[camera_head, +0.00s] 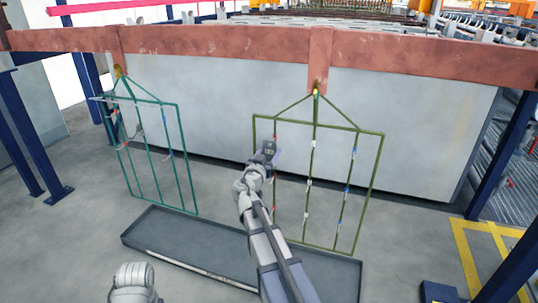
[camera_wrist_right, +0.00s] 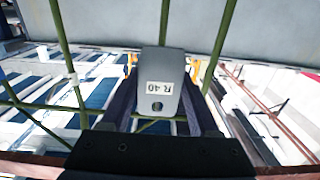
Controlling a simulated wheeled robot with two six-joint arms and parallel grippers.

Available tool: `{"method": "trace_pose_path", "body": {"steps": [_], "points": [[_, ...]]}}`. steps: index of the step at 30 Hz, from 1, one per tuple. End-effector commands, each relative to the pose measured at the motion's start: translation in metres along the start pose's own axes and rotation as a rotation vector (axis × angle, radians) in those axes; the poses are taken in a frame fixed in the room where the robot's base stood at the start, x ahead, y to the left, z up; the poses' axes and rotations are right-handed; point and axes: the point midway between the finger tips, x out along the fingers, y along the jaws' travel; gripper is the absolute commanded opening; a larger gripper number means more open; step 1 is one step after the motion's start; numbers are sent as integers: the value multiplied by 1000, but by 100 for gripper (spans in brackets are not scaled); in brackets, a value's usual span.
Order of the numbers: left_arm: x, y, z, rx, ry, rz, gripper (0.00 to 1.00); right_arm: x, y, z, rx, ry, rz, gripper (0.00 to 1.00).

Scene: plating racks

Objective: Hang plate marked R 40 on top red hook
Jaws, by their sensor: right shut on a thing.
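The plate marked R 40 (camera_wrist_right: 158,70) is a small grey plate with a white label, upside down in the right wrist view, and a round hole near the label. My right gripper (camera_wrist_right: 162,82) is shut on it, with a finger on each side. In the head view the plate (camera_head: 269,147) is dark, held at the upper left of the right green rack (camera_head: 378,165). Small white, red and blue hooks sit along this rack's bars. The top red hook cannot be made out clearly near the gripper. My left gripper is out of view.
A second, teal rack (camera_head: 182,150) hangs at the left. Both racks hang from a rusty red beam (camera_head: 220,40), before a grey wall panel (camera_head: 220,110). A long dark tray (camera_head: 165,232) lies on the floor under them. Blue posts (camera_head: 502,150) stand at the sides.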

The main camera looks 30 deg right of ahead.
Motion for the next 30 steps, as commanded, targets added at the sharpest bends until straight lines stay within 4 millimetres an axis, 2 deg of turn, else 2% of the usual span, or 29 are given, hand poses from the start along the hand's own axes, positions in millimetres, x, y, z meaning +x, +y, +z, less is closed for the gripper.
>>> {"method": "trace_pose_path", "body": {"steps": [30], "points": [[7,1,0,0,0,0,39,11,1,7,0,0,0,0]]}}
